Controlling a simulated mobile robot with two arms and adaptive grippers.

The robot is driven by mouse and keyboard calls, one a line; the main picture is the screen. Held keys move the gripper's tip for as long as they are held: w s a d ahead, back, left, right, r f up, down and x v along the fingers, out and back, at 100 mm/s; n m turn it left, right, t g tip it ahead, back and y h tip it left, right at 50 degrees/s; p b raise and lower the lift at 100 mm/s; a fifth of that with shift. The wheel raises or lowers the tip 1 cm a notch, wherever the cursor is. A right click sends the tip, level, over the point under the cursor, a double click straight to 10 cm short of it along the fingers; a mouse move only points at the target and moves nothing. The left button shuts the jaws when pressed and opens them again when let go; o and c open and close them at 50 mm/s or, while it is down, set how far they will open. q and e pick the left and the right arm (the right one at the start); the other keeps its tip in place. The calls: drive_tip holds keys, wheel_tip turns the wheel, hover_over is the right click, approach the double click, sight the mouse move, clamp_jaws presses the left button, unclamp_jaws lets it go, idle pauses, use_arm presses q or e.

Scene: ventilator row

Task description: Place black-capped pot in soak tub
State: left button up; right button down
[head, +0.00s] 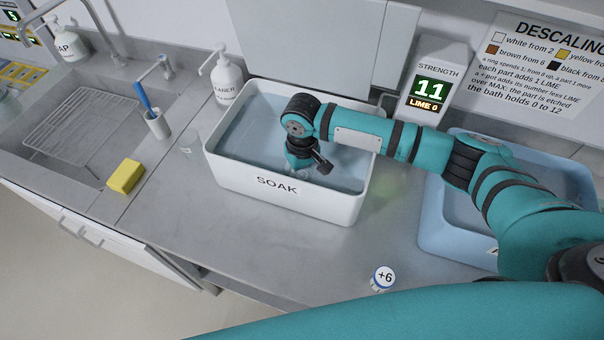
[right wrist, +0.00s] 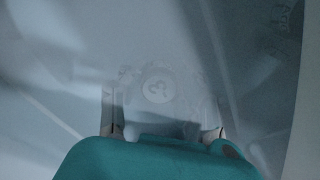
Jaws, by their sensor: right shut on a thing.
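The white soak tub (head: 335,203), labelled SOAK, stands mid-counter and holds clear bluish liquid. My right gripper (head: 303,170) points down inside it, near the front wall. In the right wrist view, my right gripper (right wrist: 164,122) is shut on a pale, see-through thing (right wrist: 157,88) with a round mark like a 3, blurred by dim light. In the head view the held thing is mostly hidden by the gripper. I cannot make out a black cap in either view. A small pot (head: 382,277) marked +6, with a white top and blue rim, stands on the front counter. My left gripper is out of view.
A strength display (head: 433,86) reads 11, LIME 0. A blue tub (head: 440,228) stands right, partly behind my arm. Counter before the soak tub is mostly clear.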

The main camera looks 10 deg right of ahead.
sight(302, 175)
drive_tip(key=c, duration=0.9)
unclamp_jaws()
drive_tip(key=shift+f, duration=0.15)
drive_tip(key=shift+c, duration=0.2)
wheel_tip(302, 175, up, 12)
drive_tip(key=b, duration=0.2)
drive_tip(key=shift+r, duration=0.2)
